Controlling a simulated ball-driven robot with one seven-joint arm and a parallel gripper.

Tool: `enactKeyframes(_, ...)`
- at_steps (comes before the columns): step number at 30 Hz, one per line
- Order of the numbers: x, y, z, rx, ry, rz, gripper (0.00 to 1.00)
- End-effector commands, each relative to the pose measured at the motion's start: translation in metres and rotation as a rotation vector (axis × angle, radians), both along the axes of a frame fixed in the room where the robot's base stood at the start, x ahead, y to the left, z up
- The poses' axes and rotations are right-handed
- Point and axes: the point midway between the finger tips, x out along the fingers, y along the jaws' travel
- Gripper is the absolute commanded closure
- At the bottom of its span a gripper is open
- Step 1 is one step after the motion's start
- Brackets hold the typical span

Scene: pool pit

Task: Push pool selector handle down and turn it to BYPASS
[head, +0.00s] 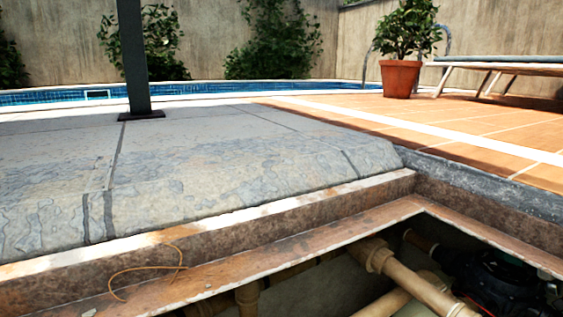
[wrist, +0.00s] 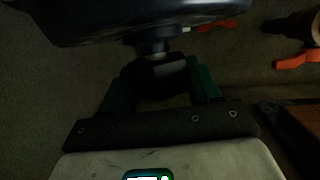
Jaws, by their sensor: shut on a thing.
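In the wrist view, my gripper (wrist: 160,70) has its two dark green fingers on either side of a black block-like piece, which looks like the selector handle (wrist: 158,78). The gripper is shut on it. A short dark stem (wrist: 151,48) joins this piece to a large dark rounded body (wrist: 135,22) along the top of the picture. The light is dim. No BYPASS mark or other lettering can be read, so I cannot tell which position the handle points to. The head view does not show my gripper or the handle.
Orange-red levers (wrist: 298,60) lie at the wrist view's right and top. In the head view, a rusty metal frame (head: 215,240) edges the open pit. Beige pipes (head: 425,290) and dark round equipment (head: 505,280) sit inside. A thin wire (head: 150,267) lies on the frame.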

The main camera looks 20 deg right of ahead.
Motion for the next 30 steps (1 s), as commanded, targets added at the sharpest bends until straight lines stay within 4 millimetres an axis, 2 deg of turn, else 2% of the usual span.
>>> enactKeyframes(1, 0.001, 0.001, -0.015, 0.01, 0.011, 0.004, 0.75)
enactKeyframes(30, -0.002, 0.006, -0.004, 0.001, 0.004, 0.169, 0.74)
